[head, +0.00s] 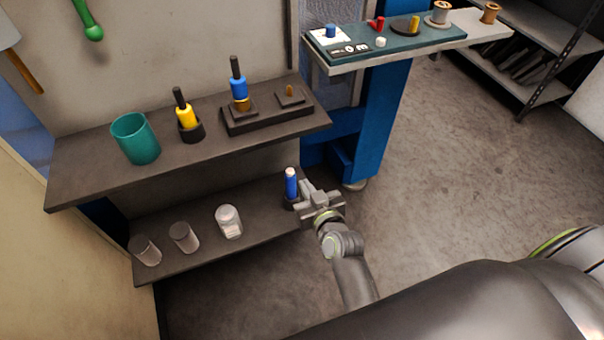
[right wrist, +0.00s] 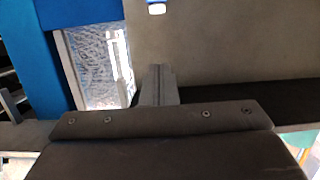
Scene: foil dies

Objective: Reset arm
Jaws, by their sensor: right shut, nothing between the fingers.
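My right gripper (head: 308,190) is at the right end of the lower shelf, its fingers shut and empty. The closed fingers show in the right wrist view (right wrist: 158,86). Just left of it, a blue cylinder with a pale top (head: 291,183) stands upright on the lower shelf; whether the fingers touch it I cannot tell. A small blue and white end also shows at the top edge of the right wrist view (right wrist: 156,6). My left gripper is not in view.
The upper shelf (head: 80,178) holds a teal cup (head: 136,140), a yellow tool (head: 186,115) and a blue tool (head: 238,87) on a dark block (head: 268,120). Several jars, one whitish (head: 229,222), stand on the lower shelf. A bench (head: 440,50) with spools is behind. Floor right is clear.

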